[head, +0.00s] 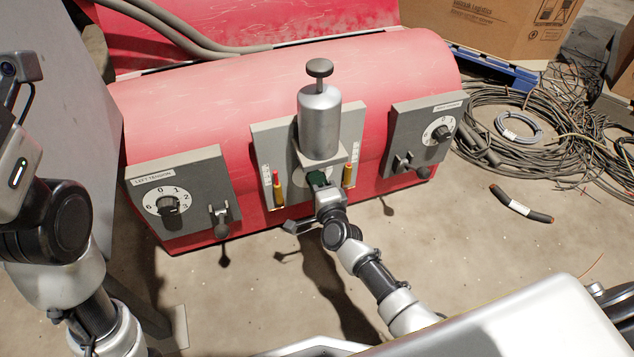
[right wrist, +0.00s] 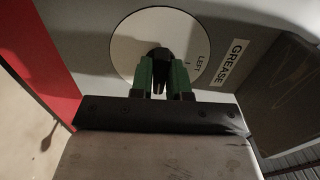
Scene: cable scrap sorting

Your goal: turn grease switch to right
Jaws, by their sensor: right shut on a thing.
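The grease switch is a black knob (right wrist: 158,54) on a round white dial plate (right wrist: 130,40), seen in the right wrist view beside a "GREASE" label (right wrist: 233,63). The word "LEFT" is readable on the plate; the rest of its markings are hidden. My right gripper (right wrist: 160,70) has its green fingers shut on the knob, one on each side. In the head view my right gripper (head: 318,178) is at the centre panel (head: 267,140), below the silver grease cylinder (head: 319,120), and covers most of the dial. My left arm shows at the left, but its fingers are out of frame.
A left tension dial (head: 168,204) and lever (head: 221,222) are on the left panel; a similar dial (head: 438,132) and lever (head: 403,163) are on the right one. Yellow-and-red fittings (head: 279,188) flank the switch. Cable coils (head: 520,125) lie on the floor at right.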

